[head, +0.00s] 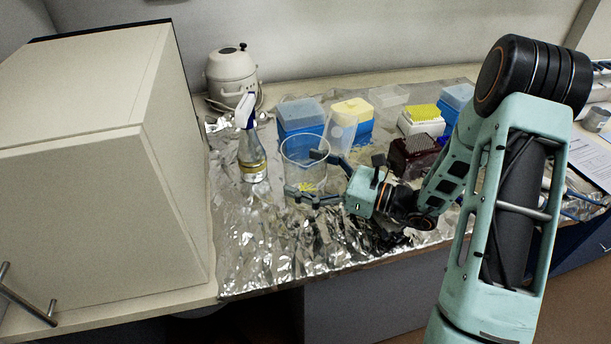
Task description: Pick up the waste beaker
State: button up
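The waste beaker (296,160) is a clear glass beaker standing upright on the foil-covered bench, with yellow pipette tips in its bottom. My gripper (304,173) reaches in from the right, its dark fingers spread wide. One finger is at the beaker's far right side, and the other crosses low in front of its base. The beaker is between the fingers. I cannot tell whether either finger touches the glass.
A spray bottle (251,153) stands left of the beaker. Blue tip boxes (300,118), a yellow-lidded box (353,111) and a dark red rack (414,157) stand behind and to the right. A large cream cabinet (80,180) fills the left. The foil in front (262,240) is clear.

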jog(key=c, duration=1.4)
jog(key=shift+r, duration=0.1)
